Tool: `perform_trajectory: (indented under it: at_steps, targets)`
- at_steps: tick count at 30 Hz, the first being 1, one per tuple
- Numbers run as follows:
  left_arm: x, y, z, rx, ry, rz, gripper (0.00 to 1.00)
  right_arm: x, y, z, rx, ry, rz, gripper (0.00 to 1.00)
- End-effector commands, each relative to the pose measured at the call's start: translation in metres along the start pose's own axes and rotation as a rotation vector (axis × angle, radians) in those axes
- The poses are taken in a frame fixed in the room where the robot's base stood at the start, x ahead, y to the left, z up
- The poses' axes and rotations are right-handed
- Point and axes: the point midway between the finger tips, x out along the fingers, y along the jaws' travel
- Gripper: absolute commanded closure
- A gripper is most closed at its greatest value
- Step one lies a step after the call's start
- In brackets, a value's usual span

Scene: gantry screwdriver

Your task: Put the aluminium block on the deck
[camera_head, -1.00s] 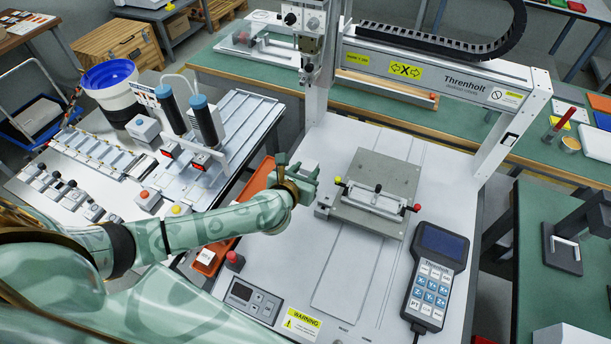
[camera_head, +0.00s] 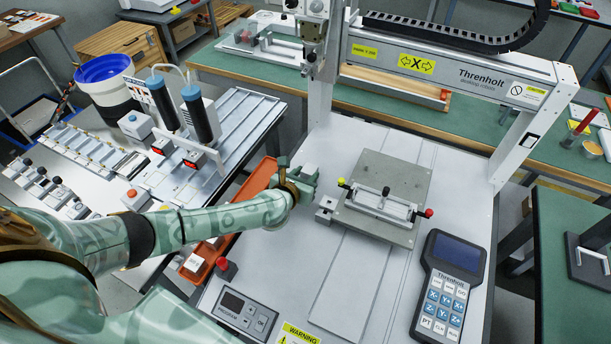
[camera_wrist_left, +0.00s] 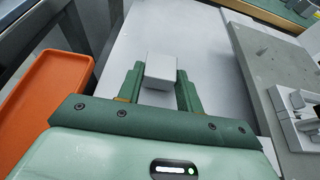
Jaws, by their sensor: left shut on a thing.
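The aluminium block (camera_wrist_left: 161,68) is a small pale grey block held between the green fingers of my left gripper (camera_wrist_left: 160,88) in the left wrist view. In the head view the block (camera_head: 310,170) shows at the tip of my left gripper (camera_head: 304,180). The gripper is shut on it, over the left part of the white deck (camera_head: 290,262), left of the grey fixture plate. The deck also shows beneath the block in the left wrist view (camera_wrist_left: 215,70). The gap between block and deck is hard to judge. My right gripper is not in view.
A grey fixture plate (camera_head: 400,175) with a clamp bar (camera_head: 383,203) stands on the deck. A handheld pendant (camera_head: 450,285) lies at the front right, a program box (camera_head: 245,312) at the front left. An orange tray (camera_head: 208,258) runs along the left edge. The gantry (camera_head: 470,80) spans behind.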

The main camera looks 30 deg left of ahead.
Motion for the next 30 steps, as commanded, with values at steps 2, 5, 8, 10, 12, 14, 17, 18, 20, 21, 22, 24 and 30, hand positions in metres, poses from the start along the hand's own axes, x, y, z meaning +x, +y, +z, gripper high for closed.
perform_trajectory:
  at_steps: [2,5,8,10,12,14,17,18,20,21,22,24,30]
  targets:
    - [0.001,0.0,-0.002,0.0,0.0,0.0,0.89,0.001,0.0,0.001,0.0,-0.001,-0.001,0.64]
    - [0.002,0.0,-0.006,-0.001,0.002,0.0,0.89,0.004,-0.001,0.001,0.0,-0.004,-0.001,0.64]
    - [0.001,0.0,-0.004,0.0,0.001,0.0,0.42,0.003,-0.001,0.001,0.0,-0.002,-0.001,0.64]
    - [0.001,0.0,-0.004,0.0,0.001,0.0,0.42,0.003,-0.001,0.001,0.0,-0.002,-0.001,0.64]
    - [0.001,0.0,-0.004,0.0,0.001,0.0,0.42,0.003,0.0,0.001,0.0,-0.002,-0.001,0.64]
    - [0.001,0.0,-0.004,0.0,0.001,0.0,0.42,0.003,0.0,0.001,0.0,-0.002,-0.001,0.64]
    - [0.0,0.0,0.0,0.001,-0.001,0.0,0.42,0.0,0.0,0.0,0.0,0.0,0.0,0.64]
    - [-0.001,0.0,0.004,0.001,-0.002,0.0,0.42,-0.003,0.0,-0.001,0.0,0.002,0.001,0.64]
    - [-0.01,0.0,0.002,0.0,0.0,-0.001,0.42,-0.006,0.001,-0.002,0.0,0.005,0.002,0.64]
    - [-0.018,0.0,0.003,0.0,0.001,-0.001,0.42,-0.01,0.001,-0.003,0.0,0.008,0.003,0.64]
    - [-0.024,0.0,0.004,0.0,0.0,-0.001,0.42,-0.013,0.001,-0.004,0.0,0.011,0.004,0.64]
    - [-0.041,0.0,0.004,0.0,0.0,-0.001,0.42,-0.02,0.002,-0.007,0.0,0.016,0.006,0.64]
    - [-0.088,0.0,0.003,0.001,0.0,-0.002,0.42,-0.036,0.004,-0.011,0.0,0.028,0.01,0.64]
